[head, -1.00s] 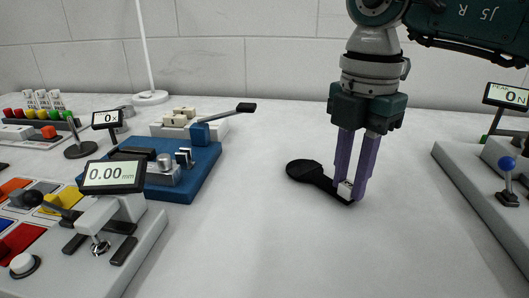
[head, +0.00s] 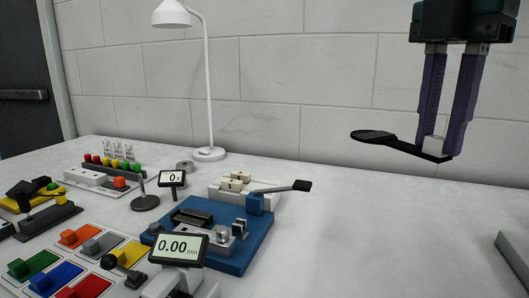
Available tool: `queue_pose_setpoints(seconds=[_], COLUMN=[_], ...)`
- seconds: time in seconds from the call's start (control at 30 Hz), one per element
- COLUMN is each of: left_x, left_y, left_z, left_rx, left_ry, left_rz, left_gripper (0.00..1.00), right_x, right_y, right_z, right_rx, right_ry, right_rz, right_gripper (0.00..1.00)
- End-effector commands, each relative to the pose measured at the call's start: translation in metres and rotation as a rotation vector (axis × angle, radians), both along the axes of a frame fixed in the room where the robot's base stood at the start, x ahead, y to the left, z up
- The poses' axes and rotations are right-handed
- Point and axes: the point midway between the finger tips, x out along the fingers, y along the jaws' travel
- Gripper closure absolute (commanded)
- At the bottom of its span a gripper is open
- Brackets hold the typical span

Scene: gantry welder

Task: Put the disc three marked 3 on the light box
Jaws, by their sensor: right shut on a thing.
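My right gripper (head: 438,144) is at the upper right of the head view, its purple fingers pointing down. It is shut on a light grey block at the handle end of a flat black paddle (head: 375,136). The paddle's round end points left, and it is held in the air above the white table. I cannot read a 3 on it or tell whether it is the task's disc. I cannot make out a disc marked 3 or a light box. My left gripper is not in view.
A blue fixture (head: 252,245) with a lever stands mid-table. Near it are a 0.00 mm display (head: 178,249), a 0x display (head: 172,179) and coloured tiles (head: 58,275). A white lamp (head: 208,85) stands behind. The table right of the fixture is clear up to a grey edge (head: 515,255).

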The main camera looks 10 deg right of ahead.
Motion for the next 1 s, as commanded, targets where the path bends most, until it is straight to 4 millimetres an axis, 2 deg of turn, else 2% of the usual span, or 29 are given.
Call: queue_pose_setpoints(seconds=[0.17, 0.27, 1.0], left_x=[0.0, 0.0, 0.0], left_y=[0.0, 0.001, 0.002], left_z=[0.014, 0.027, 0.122], left_rx=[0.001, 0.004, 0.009], left_ry=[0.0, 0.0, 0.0], left_rz=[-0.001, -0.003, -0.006], left_gripper=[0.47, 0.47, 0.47], right_x=[-0.002, -0.004, -0.032], right_y=[0.004, 0.009, 0.052], right_z=[0.014, 0.027, 0.117], right_rx=[-0.001, -0.002, -0.02], right_ry=[-0.003, -0.007, -0.005], right_rz=[0.212, 0.465, 2.747], right_gripper=[1.0, 1.0, 1.0])
